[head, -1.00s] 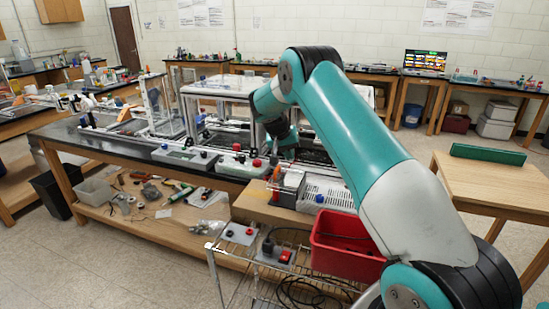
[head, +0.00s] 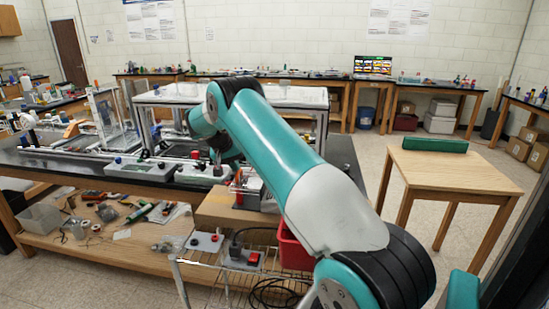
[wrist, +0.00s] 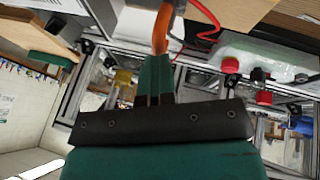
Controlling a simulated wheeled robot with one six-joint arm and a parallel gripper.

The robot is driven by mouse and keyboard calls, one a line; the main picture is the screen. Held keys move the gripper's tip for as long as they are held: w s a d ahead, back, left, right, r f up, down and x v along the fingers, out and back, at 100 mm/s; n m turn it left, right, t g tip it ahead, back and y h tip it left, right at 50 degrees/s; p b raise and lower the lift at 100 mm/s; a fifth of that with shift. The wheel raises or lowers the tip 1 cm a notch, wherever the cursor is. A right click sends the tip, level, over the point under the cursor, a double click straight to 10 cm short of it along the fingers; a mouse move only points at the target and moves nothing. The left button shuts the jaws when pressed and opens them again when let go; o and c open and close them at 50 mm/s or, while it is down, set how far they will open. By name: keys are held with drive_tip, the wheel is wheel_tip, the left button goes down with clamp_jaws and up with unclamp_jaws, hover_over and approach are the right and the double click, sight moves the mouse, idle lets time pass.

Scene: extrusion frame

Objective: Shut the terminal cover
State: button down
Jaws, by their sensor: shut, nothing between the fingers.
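In the wrist view my gripper (wrist: 157,62) is shut, its dark green fingers side by side. An orange piece (wrist: 163,30) with a red wire lies just beyond the fingertips; I cannot tell whether they touch. In the head view, a small orange piece (head: 238,177) stands by a grey box on the cardboard-coloured block, left of my arm. I cannot make out the terminal cover for certain; my arm hides part of that box. My gripper's fingers are not clear in the head view.
A grey control box with red and black knobs (head: 203,173) sits on the dark bench edge beside the extrusion frame (head: 320,125). A red bin (head: 290,250) and a wire rack (head: 215,272) stand in front.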

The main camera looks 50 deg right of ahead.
drive_tip(key=shift+a+f, duration=0.2)
drive_tip(key=shift+f, duration=0.25)
drive_tip(key=shift+r, duration=0.1)
drive_tip(key=r+p, duration=0.1)
drive_tip(key=r, duration=0.1)
drive_tip(key=r+p, duration=0.1)
drive_tip(key=r, duration=0.1)
drive_tip(key=shift+s+d+p, duration=0.2)
drive_tip(key=shift+p, duration=0.1)
drive_tip(key=w+a+r, duration=0.4)
drive_tip(key=a+r, duration=0.2)
drive_tip(key=shift+w+a+r, duration=0.15)
drive_tip(key=shift+w+a, duration=0.1)
drive_tip(key=shift+a, duration=0.15)
